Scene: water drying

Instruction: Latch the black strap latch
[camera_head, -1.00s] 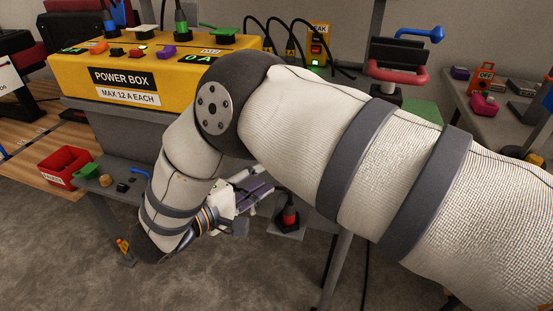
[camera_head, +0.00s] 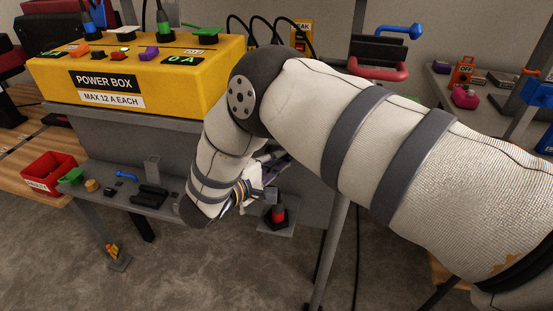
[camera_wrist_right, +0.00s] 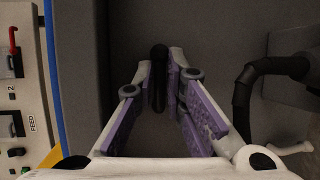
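In the right wrist view, a black rounded upright bar (camera_wrist_right: 158,88) lies between the fingertips of my right gripper (camera_wrist_right: 159,76); it may be the strap latch, but no strap is clear. The purple-padded fingers lean in towards each other, with the bar filling most of the narrow gap at their tips. I cannot tell whether they press on it. In the head view my right gripper (camera_head: 268,166) is low in front of the power box stand, mostly behind my own forearm, and its fingertips are hidden. My left gripper is not in view.
A yellow power box (camera_head: 130,78) stands on the grey stand. A low grey shelf (camera_head: 165,212) carries small black and coloured parts, with a red bin (camera_head: 48,172) at its left. A red-and-black plug (camera_head: 279,212) stands right of my wrist. A black cable (camera_wrist_right: 243,95) curves at right in the wrist view.

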